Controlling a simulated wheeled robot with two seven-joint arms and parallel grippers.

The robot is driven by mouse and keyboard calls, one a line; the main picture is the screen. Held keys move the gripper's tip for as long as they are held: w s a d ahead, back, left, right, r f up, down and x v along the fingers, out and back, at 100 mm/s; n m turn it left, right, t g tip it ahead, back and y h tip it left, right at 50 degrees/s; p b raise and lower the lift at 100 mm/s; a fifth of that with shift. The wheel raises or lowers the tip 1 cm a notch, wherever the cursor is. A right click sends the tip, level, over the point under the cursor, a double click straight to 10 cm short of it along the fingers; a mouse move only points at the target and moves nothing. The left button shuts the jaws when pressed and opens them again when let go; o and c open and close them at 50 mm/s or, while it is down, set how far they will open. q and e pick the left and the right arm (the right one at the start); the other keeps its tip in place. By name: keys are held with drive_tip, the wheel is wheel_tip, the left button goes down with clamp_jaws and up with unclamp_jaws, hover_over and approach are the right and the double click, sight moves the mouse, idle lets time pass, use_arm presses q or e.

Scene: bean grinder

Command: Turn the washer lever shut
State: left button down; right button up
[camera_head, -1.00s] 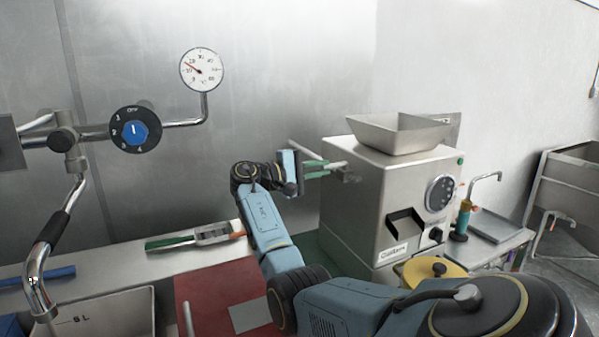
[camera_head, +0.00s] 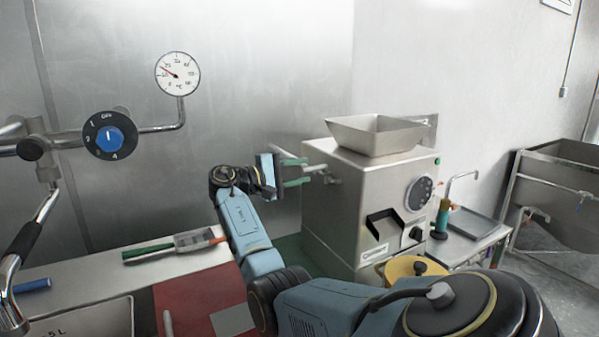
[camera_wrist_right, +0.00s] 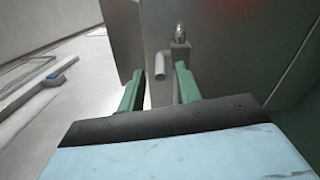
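A grey metal lever (camera_head: 316,168) sticks out from the left side of the steel machine (camera_head: 335,215). My right gripper (camera_head: 300,171) is at this lever, with its two green fingers above and below it in the head view. In the right wrist view the lever (camera_wrist_right: 160,66) shows between the open fingers (camera_wrist_right: 160,80), with gaps on both sides. The gripper looks empty. Whether this is the washer's lever cannot be told from a readable label. My left gripper is not in view.
A tap pipe with a blue dial (camera_head: 110,139) and a round gauge (camera_head: 178,74) is at the left. A green-handled tool (camera_head: 175,246) lies on the counter beside a red mat (camera_head: 195,295). A yellow-lidded container (camera_head: 405,268) stands before the machine.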

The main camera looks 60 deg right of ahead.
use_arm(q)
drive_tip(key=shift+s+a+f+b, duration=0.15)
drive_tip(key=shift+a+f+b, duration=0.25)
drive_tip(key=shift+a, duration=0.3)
use_arm(e)
drive_tip(key=v, duration=1.3)
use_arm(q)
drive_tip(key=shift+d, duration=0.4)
use_arm(e)
drive_tip(key=shift+a, duration=0.1)
